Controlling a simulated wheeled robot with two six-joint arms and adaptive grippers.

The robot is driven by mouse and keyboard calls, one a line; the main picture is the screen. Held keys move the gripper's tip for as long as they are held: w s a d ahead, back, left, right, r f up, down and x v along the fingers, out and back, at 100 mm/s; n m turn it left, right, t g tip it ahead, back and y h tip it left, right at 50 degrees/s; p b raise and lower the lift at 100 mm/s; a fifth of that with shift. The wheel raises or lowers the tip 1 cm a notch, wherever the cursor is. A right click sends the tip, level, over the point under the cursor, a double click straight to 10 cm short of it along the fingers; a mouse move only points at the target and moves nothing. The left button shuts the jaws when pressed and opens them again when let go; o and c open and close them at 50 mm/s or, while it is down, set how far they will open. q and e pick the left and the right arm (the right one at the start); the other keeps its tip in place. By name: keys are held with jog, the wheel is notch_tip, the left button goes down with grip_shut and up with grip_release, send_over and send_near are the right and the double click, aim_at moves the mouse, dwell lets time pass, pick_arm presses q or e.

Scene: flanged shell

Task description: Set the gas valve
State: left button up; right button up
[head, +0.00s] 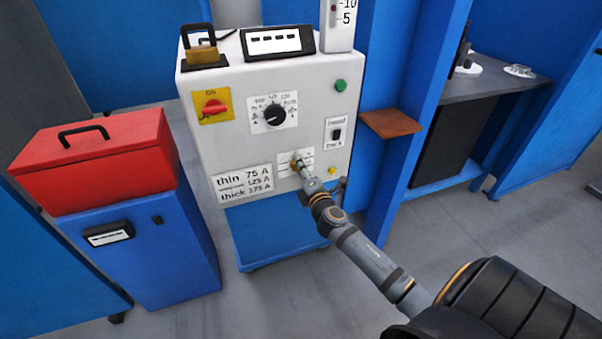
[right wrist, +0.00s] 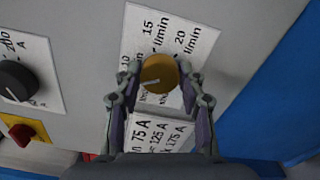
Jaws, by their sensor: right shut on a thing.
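The gas valve is a round brass knob (right wrist: 159,73) with a pale pointer line, on a white scale plate (right wrist: 165,35) marked 10, 15 and 20 l/min. In the head view the knob (head: 297,160) sits low on the front of the white welding machine (head: 225,135), mostly hidden by my gripper. My right gripper (right wrist: 158,84) is shut on the knob, one finger at each side. It also shows in the head view (head: 301,167), reaching in from the lower right. In the right wrist view the pointer line points to the lower left. My left gripper is in neither view.
A label (head: 243,181) lists thin 75 A, 125 A and thick 175 A. A black dial (head: 274,115), a red switch (head: 213,107) and a green button (head: 340,85) are on the same panel. A red toolbox (head: 95,155) stands left. A brown shelf (head: 390,123) juts out right.

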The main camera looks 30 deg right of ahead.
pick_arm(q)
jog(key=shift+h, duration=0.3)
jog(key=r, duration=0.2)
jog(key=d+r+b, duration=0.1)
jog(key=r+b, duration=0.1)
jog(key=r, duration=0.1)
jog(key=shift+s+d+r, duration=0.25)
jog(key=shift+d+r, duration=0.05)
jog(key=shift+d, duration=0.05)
pick_arm(e)
jog(key=m, duration=0.5)
jog(key=shift+f+m, duration=0.2)
jog(key=shift+m, duration=0.1)
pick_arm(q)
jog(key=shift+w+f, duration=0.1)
pick_arm(e)
jog(key=o, duration=1.2)
jog(key=shift+s, duration=0.15)
